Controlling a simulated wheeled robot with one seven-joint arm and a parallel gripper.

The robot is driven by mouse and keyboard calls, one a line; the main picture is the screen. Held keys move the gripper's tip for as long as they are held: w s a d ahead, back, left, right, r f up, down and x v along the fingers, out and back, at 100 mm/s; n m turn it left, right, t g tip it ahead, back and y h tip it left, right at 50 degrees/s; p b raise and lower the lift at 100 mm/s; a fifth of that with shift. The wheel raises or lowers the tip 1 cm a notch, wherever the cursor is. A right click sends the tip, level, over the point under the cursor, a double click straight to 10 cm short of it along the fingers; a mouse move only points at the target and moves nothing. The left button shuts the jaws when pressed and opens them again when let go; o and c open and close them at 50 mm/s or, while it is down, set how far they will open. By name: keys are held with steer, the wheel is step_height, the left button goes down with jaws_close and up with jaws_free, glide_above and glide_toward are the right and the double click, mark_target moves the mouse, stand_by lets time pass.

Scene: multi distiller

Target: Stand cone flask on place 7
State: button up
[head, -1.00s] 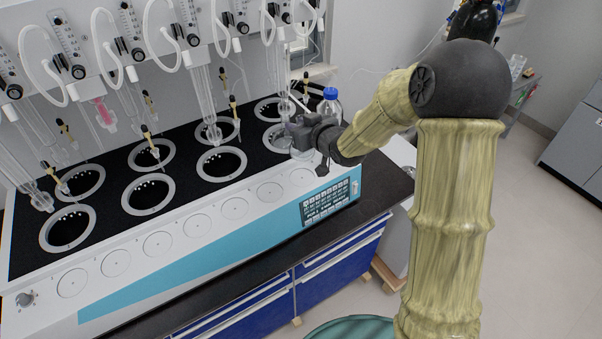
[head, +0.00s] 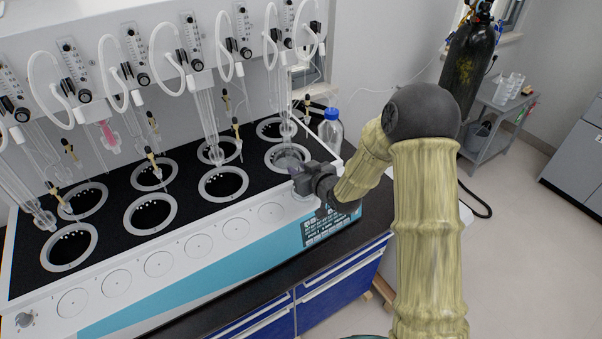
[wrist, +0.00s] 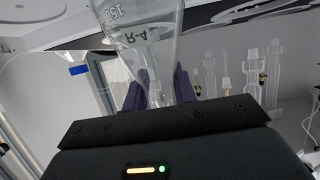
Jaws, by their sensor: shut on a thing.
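My gripper (head: 296,172) is at the right end of the white distiller (head: 180,250), beside the front right ringed well. It is shut on the clear cone flask (wrist: 145,35). In the wrist view the dark purple fingers (wrist: 160,92) are on either side of its narrow part, and its wider body shows "150" and "R-4" marks. In the head view the flask (head: 287,156) is a faint grey shape over the front right well; I cannot tell whether it touches anything. No place numbers can be read, so I cannot tell which is place 7.
Ringed wells in two rows (head: 150,213) fill the black top. Plain circles (head: 198,245) line the front ledge. Glass tubes and hoses (head: 205,118) hang above the wells. A blue-capped bottle (head: 331,130) stands at the right end. A grey cart (head: 500,110) is at the far right.

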steer(key=shift+s+a+f, duration=0.1)
steer(key=shift+f, duration=0.7)
steer(key=shift+f, duration=0.15)
steer(key=o, duration=1.1)
steer(key=shift+s+d, duration=0.25)
steer(key=shift+d, duration=0.05)
steer(key=b+v, duration=0.2)
steer(key=v, duration=0.9)
steer(key=shift+s+r, duration=0.2)
steer(key=shift+r, duration=0.05)
